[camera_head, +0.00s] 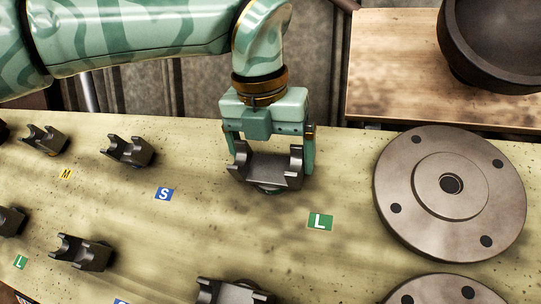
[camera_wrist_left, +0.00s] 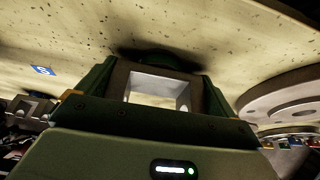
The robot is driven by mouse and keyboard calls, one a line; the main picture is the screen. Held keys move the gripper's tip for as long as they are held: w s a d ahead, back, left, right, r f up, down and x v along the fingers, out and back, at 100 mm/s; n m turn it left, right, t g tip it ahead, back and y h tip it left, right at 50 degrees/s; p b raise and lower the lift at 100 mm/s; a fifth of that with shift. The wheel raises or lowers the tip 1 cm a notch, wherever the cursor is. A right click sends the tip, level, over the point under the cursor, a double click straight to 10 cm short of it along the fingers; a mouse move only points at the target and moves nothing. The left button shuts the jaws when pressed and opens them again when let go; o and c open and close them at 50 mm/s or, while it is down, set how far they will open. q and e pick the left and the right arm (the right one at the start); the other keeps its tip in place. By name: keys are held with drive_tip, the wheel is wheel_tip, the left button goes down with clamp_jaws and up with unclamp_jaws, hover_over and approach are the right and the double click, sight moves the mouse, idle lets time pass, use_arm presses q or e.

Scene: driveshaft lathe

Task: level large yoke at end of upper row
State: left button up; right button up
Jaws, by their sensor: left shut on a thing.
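The large yoke (camera_head: 268,168) is a dark grey metal piece with two raised ears, at the right end of the upper row, up and left of the green "L" label (camera_head: 320,221). My left gripper (camera_head: 270,150) comes down from above and is shut on it, one finger at each side. A round dark green part shows under the yoke, partly hidden. In the left wrist view the yoke (camera_wrist_left: 157,88) sits between the fingers, close to the table surface with a dark shadow beside it. Whether it touches the table I cannot tell. My right gripper is not in view.
Smaller yokes stand to the left in the upper row, by the "S" label (camera_head: 164,194) and "M" label (camera_head: 65,174). More yokes stand in the lower row. A large round flange (camera_head: 450,225) lies at right. A dark bowl (camera_head: 500,75) stands on a wooden surface behind.

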use_arm(q)
drive_tip(key=shift+d, duration=0.1)
idle(0.3)
drive_tip(key=o, duration=1.7)
drive_tip(key=shift+s+d, duration=0.1)
drive_tip(key=shift+d, duration=0.05)
drive_tip(key=shift+f, duration=0.1)
drive_tip(key=p+v, duration=0.1)
drive_tip(key=v, duration=1.5)
drive_tip(key=shift+r, duration=0.25)
